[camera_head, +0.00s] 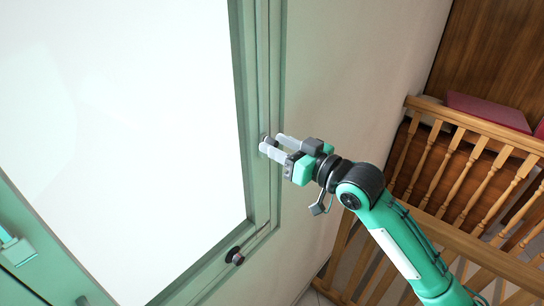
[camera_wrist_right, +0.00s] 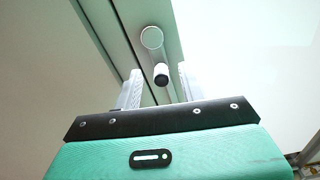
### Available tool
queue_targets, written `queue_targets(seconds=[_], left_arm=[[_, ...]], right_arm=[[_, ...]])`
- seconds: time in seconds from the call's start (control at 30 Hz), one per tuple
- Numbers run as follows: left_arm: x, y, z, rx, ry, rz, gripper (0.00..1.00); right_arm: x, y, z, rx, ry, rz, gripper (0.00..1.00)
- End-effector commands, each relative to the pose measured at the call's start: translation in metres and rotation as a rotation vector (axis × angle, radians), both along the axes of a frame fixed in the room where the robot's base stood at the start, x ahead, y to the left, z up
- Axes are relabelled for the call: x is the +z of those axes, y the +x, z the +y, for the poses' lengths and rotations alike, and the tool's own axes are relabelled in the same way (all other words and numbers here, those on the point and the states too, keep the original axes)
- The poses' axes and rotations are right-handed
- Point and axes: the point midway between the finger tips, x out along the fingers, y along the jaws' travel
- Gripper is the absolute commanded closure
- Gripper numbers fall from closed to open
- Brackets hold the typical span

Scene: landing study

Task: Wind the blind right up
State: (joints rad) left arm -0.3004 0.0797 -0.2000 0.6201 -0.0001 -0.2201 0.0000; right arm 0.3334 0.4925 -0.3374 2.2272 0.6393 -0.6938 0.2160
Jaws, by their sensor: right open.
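My right gripper (camera_head: 271,144) is open at the right side of the green window frame (camera_head: 262,190). In the right wrist view its two fingers (camera_wrist_right: 160,88) stand apart. A short handle with a dark end (camera_wrist_right: 161,74) shows between them, with a round pale disc (camera_wrist_right: 152,37) just above it in the picture. The fingers do not appear closed on the handle; whether one touches it I cannot tell. In the head view the gripper mostly hides this spot. I cannot make out the blind; the large pane area (camera_head: 120,120) is plain bright white.
A dark round knob (camera_head: 235,256) sits on the lower part of the frame. A pale fitting (camera_head: 14,250) is at the lower left. A wooden railing (camera_head: 455,160) stands at the right, with a red object (camera_head: 488,108) behind it. The wall (camera_head: 345,75) beside the window is bare.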

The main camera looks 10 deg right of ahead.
Motion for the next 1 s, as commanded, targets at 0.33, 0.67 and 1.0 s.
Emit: queue_targets(seconds=[0.33, 0.67, 1.0], left_arm=[[-0.001, 0.0, 0.0, 0.0, 0.0, 0.0, 0.59], [-0.003, 0.0, 0.0, 0.0, 0.0, 0.0, 0.59], [-0.003, 0.0, 0.0, 0.0, 0.0, 0.0, 0.59]], right_arm=[[0.0, -0.021, -0.017, -0.001, -0.001, -0.002, 0.59], [0.0, -0.041, -0.033, -0.002, -0.001, 0.0, 0.59], [0.0, -0.046, -0.036, 0.0, 0.0, -0.001, 0.59]])
